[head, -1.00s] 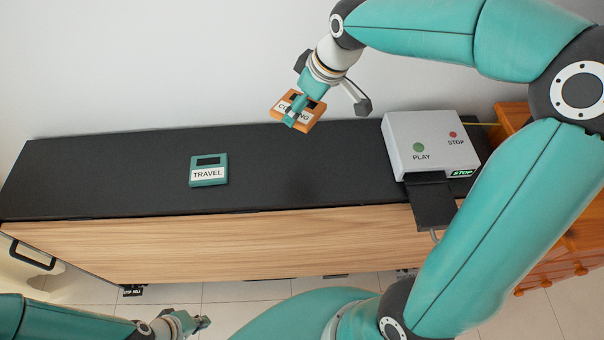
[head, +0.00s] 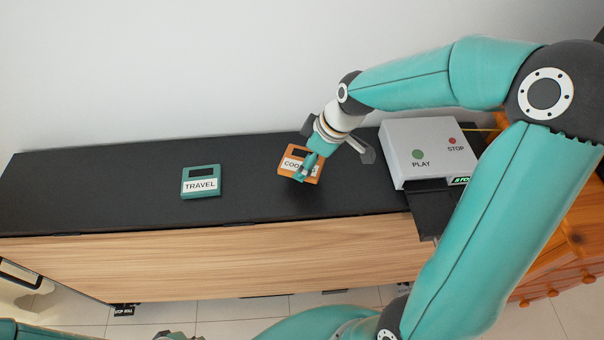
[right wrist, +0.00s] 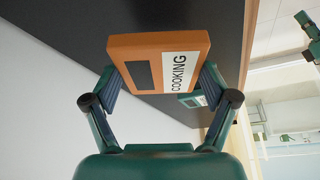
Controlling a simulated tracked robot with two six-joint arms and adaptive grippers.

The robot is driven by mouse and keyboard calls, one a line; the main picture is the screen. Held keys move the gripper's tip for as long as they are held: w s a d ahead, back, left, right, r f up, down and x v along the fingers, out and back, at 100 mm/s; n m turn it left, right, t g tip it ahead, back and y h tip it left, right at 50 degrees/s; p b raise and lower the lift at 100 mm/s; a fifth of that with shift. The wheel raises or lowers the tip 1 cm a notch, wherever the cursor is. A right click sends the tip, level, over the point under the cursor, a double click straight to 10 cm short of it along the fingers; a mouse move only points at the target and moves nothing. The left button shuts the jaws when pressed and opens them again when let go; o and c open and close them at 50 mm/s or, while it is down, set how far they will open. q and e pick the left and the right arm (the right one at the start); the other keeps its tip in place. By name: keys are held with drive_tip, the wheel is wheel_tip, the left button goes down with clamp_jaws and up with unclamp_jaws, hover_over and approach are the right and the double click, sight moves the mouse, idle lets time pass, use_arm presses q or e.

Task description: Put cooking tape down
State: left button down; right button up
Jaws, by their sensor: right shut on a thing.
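The orange cooking tape (head: 290,153) has a white COOKING label and a dark window. My right gripper (head: 308,170) is shut on it, over the black cabinet top between the travel tape and the player. In the right wrist view the cooking tape (right wrist: 122,52) sits between both fingers (right wrist: 160,82). A dark shadow lies near it; I cannot tell whether its lower edge touches the top. My left gripper (head: 172,336) barely shows at the bottom edge of the head view, too cut off to read its fingers.
The black cabinet top (head: 110,175) has free room around the tape. A teal TRAVEL tape (head: 201,171) lies to the left. A white player (head: 400,135) with PLAY and STOP buttons stands to the right. An orange wooden drawer unit (head: 560,255) is beyond it.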

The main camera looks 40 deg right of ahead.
drive_tip(key=shift+f, duration=2.4)
drive_tip(key=shift+b, duration=0.3)
drive_tip(key=o, duration=1)
drive_tip(key=p+v, duration=0.1)
drive_tip(key=v, duration=1.1)
drive_tip(key=shift+s+a, duration=0.1)
